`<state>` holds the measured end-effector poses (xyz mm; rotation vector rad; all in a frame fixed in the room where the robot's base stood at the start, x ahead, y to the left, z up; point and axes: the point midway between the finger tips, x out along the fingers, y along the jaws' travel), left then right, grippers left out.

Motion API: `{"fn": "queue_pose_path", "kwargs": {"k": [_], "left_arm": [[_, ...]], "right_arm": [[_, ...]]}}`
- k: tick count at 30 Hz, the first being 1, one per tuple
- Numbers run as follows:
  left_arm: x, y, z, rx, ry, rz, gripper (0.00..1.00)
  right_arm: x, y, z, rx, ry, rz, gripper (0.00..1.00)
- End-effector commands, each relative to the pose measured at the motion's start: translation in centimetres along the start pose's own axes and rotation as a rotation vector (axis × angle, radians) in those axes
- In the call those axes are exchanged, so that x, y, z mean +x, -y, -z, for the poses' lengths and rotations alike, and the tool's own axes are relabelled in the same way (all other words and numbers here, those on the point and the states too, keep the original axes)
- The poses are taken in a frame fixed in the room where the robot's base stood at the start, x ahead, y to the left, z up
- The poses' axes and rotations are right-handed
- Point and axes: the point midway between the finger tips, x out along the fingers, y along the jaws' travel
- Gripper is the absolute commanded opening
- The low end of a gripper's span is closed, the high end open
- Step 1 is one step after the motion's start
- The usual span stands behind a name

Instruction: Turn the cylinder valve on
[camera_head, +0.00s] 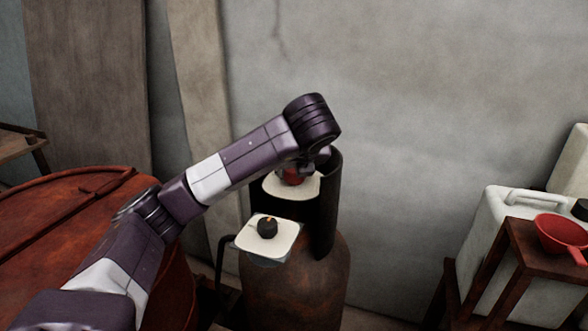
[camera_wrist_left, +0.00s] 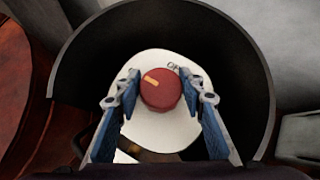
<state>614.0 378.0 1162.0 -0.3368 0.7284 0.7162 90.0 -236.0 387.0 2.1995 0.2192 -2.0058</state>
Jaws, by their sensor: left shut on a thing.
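The cylinder valve is a round red knob (camera_wrist_left: 160,92) with a pale orange stripe, which lies toward its upper left in the left wrist view. It sits over a white plate (camera_wrist_left: 158,128) with partly hidden lettering at its top edge. My left gripper (camera_wrist_left: 160,80) is shut on the knob, one blue finger on each side. In the head view the knob (camera_head: 292,176) is partly hidden under my left wrist. The rusty brown cylinder (camera_head: 295,285) stands below, with a dark curved guard (camera_head: 328,212) behind and beside the knob. My right gripper is not in view.
A black knob (camera_head: 267,227) with an orange mark stands on a second white plate (camera_head: 284,240) in front. A rusty red vat (camera_head: 60,215) is at left. At right are a white canister (camera_head: 510,215), a brown stand (camera_head: 515,262) and a red funnel (camera_head: 560,232).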

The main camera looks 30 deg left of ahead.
Motion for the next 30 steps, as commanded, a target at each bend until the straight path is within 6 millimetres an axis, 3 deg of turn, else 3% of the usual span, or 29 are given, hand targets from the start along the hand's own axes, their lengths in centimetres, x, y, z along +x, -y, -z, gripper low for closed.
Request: {"fn": "queue_pose_path", "kwargs": {"k": [21,22,26,30], "left_arm": [[0.12,0.02,0.25,-0.046,-0.003,-0.050,0.13],[0.12,0.01,0.24,-0.046,-0.003,-0.050,0.40],[0.10,0.01,0.19,-0.046,-0.002,-0.050,0.54],[0.07,0.01,0.13,-0.047,0.000,-0.049,0.55]], "right_arm": [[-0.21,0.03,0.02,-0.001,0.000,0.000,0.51],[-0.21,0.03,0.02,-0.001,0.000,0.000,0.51],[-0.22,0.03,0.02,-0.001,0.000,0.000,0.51],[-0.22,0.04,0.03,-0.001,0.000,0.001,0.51]]}}
